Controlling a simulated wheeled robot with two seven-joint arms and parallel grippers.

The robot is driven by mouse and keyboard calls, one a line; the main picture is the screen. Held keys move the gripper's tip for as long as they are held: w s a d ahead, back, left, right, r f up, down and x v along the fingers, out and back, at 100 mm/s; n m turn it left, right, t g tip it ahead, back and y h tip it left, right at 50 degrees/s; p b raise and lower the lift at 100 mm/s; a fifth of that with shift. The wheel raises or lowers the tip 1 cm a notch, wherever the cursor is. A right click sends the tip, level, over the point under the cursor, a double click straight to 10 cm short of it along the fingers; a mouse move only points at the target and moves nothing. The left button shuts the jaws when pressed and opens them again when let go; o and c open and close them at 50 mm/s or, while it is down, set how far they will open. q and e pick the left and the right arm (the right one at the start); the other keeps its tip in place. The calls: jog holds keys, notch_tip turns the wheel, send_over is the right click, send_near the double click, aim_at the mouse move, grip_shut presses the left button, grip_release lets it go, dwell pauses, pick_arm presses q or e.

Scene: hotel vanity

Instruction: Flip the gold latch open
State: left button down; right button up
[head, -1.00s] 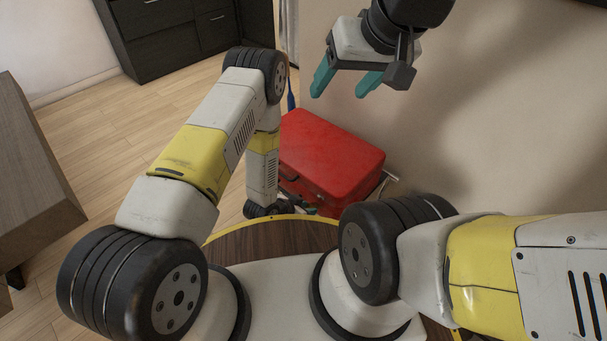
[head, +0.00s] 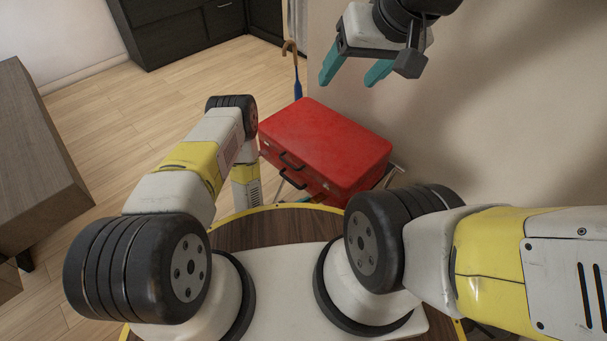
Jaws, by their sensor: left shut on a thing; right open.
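A red suitcase (head: 325,145) lies flat and closed on a low rack by the wall, just beyond my round base. Two black handles show on its front side, one at the upper edge (head: 291,161). Small fittings on that side are too small to tell apart, and I cannot make out the gold latch. My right gripper (head: 353,76) is open and empty, in the air above and behind the suitcase.
The beige wall (head: 510,120) is close on the right. A dark cabinet (head: 180,30) is at the back and a wooden bench (head: 40,150) at the left. The floor between is clear.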

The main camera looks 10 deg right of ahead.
pick_arm(q)
jog(key=c, duration=1)
grip_release()
jog(key=shift+c, duration=0.2)
jog(key=v, duration=0.7)
jog(key=shift+s+a+r, duration=0.15)
jog(key=shift+s+a, duration=0.05)
jog(key=shift+a, duration=0.1)
